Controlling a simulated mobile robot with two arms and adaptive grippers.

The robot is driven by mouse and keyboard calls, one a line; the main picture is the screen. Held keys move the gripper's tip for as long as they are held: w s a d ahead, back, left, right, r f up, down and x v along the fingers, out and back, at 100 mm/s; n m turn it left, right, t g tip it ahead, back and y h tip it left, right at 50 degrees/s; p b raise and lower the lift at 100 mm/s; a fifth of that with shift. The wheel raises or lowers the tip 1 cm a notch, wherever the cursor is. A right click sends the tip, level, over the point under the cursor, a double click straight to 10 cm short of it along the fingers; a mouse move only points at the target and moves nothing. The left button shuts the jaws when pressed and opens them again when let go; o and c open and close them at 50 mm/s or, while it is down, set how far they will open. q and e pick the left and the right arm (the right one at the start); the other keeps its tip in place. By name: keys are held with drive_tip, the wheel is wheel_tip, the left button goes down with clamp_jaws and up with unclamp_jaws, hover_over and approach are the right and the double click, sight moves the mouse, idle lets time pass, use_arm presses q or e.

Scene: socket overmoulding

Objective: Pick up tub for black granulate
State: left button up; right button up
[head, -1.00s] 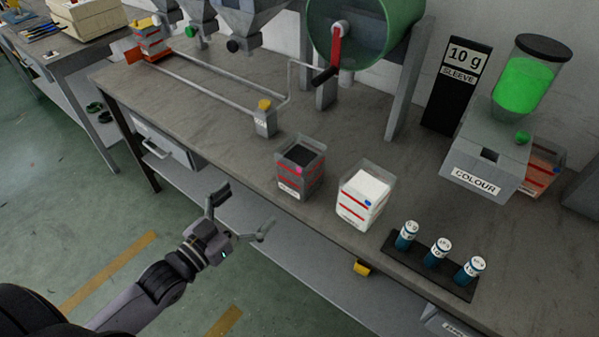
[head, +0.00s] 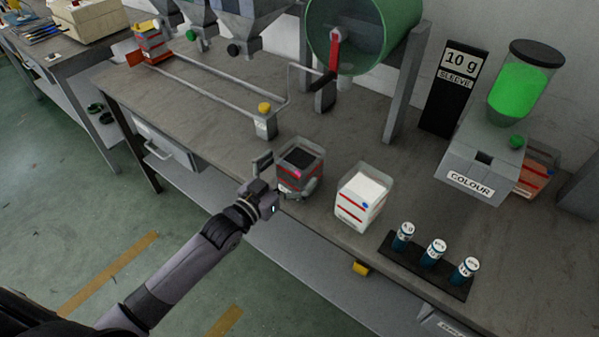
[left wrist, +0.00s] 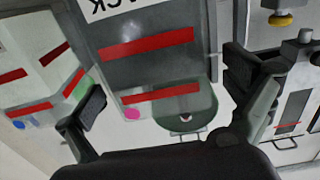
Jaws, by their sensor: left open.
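The tub for black granulate (head: 299,160) is a clear square tub with red stripes and dark contents, standing upright near the bench's front edge. It fills the upper middle of the left wrist view (left wrist: 150,65), with red bands, a pink dot and part of a label. My left gripper (head: 288,174) is open, with one finger at the tub's left side and the other at its front right. In the left wrist view the two fingers (left wrist: 165,100) stand apart on either side of the tub. I cannot tell whether they touch it. My right gripper is not in view.
A similar tub with white contents (head: 361,198) stands just right of the black one. A rail with a yellow-knobbed post (head: 265,122) lies behind. Bare bench (head: 200,98) lies to the left.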

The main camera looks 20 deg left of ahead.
sight(310, 151)
use_arm(q)
drive_tip(key=x, duration=0.3)
drive_tip(key=shift+w+d, duration=0.15)
drive_tip(key=shift+w, duration=0.1)
drive_tip(key=c, duration=1.6)
drive_tip(key=shift+r, duration=0.15)
drive_tip(key=shift+c, duration=0.6)
